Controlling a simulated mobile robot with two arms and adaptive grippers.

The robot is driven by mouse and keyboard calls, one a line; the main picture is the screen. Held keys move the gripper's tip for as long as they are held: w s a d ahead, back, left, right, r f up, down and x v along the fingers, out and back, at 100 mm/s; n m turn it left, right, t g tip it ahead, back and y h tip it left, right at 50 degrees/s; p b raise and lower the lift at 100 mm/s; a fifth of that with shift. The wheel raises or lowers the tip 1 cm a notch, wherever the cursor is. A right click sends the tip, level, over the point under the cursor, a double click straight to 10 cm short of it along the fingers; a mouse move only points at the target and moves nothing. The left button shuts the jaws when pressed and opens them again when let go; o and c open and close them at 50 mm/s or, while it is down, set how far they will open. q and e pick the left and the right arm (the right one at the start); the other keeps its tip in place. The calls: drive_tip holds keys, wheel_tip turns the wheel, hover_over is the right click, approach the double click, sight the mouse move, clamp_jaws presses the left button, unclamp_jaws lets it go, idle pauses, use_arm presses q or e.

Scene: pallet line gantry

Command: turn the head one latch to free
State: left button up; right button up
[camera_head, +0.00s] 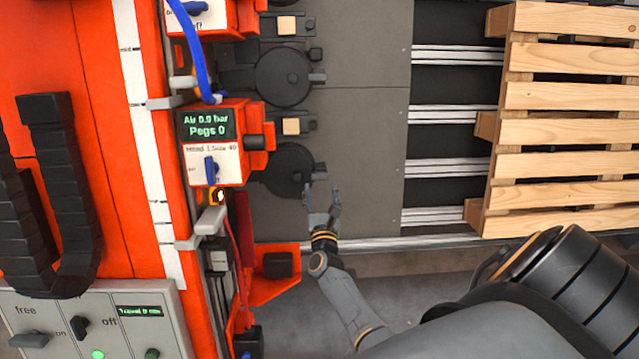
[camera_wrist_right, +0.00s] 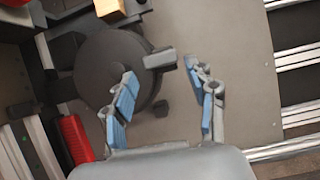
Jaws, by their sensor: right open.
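The head one unit (camera_head: 212,145) is an orange box at centre left, with a display reading "Air 0.0 bar, Pegs 0", a label reading "Head 1, Size 40" and a blue knob (camera_head: 210,169). A black round disc (camera_head: 284,172) is at its right. A short grey tab, likely the latch (camera_head: 320,168), sticks out from the disc's right side. My right gripper (camera_head: 321,191) is open just below this tab. In the right wrist view, the tab (camera_wrist_right: 158,61) lies between the spread fingers (camera_wrist_right: 160,82), with no clear contact. My left gripper is not in view.
A second similar orange unit (camera_head: 203,30) and black disc (camera_head: 283,77) are above. A wooden pallet (camera_head: 570,132) lies on rails at right. A grey panel (camera_head: 70,325) marked "free" and "off" is at lower left. Bare grey plate (camera_head: 365,150) lies right of the discs.

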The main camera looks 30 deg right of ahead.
sight(320, 179)
drive_tip(key=shift+b+x, duration=0.3)
drive_tip(key=shift+x, duration=1.7)
drive_tip(key=c, duration=0.9)
